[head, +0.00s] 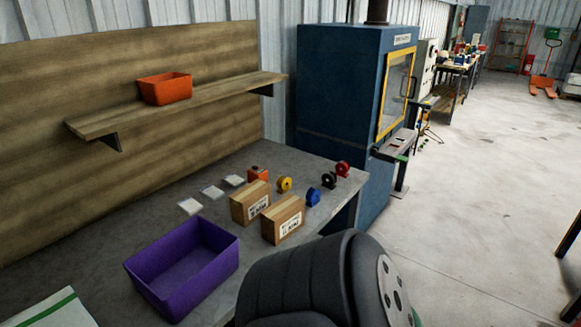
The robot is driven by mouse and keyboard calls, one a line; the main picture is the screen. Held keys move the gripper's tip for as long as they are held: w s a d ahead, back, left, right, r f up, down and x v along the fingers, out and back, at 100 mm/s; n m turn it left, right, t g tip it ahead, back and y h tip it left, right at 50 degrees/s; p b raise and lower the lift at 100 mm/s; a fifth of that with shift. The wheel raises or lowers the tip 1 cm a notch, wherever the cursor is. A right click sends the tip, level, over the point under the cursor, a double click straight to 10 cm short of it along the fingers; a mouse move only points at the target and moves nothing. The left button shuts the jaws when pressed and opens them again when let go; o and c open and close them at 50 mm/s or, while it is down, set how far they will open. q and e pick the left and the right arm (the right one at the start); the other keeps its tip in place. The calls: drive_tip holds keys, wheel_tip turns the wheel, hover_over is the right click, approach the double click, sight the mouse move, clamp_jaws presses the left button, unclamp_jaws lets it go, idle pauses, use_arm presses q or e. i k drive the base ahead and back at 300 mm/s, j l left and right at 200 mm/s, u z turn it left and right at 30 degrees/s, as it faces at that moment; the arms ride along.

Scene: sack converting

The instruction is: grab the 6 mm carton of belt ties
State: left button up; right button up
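Two brown cardboard cartons with white labels stand close together on the grey workbench (122,217). The left carton (243,207) is slightly farther back, and the right carton (279,224) is nearer the bench's front edge. The print on both labels is too small to read surely, so I cannot tell which one is the 6 mm carton. Neither of my grippers is in view.
A purple bin (190,283) stands left of the cartons. Behind them are several coloured tape rolls, an orange item (258,173) and small pale packets (212,192). An orange bin (165,88) sits on the wooden shelf (215,100). A blue cabinet (338,100) stands beyond.

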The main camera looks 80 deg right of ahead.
sight(280, 220)
drive_tip(key=z, duration=2.4)
